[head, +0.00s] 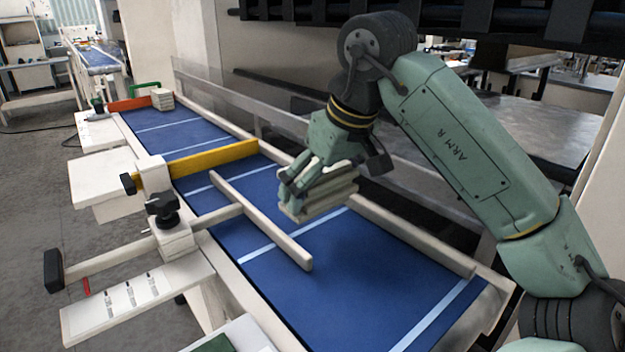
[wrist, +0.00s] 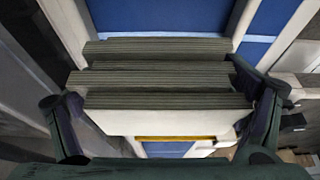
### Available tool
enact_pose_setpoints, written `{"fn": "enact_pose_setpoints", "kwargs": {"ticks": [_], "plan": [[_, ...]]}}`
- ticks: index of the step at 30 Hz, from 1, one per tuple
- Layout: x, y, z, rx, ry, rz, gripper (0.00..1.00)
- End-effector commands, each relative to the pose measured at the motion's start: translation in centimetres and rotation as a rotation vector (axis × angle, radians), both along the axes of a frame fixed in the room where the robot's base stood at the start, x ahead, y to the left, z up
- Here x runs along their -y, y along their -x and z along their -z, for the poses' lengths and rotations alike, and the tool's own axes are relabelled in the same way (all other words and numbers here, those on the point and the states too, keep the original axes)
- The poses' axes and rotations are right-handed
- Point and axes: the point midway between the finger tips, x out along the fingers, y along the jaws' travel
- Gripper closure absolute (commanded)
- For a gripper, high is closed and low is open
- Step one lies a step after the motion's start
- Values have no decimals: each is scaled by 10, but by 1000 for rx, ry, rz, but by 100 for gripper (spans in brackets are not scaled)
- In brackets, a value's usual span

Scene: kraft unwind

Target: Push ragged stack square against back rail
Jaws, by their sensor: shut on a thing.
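The ragged stack (head: 325,196) is several thick, light-coloured layers with grey-green ridged edges. In the wrist view the stack (wrist: 165,98) shows its layers stepped and offset from one another. My gripper (head: 303,182) is shut on the stack; in the wrist view its fingers (wrist: 165,115) stand at the left and right ends. The back rail (head: 410,238) is a cream bar along the far side of the blue belt (head: 340,285). The stack is by this rail; I cannot tell whether it touches the rail or rests on the belt.
A cream guide bar (head: 262,222) lies over the belt in front of the stack. A yellow bar (head: 200,163) crosses farther up. A small pale stack (head: 162,99) sits beside a red bar (head: 130,103) at the far end. The near right belt is clear.

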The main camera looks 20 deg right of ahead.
Motion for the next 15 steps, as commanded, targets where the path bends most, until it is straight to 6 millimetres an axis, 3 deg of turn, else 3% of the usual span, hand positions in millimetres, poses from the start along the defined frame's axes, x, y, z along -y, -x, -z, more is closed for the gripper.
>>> {"fn": "enact_pose_setpoints", "kwargs": {"ticks": [15], "plan": [[0, 0, 36, 1, 0, 0, 37]]}}
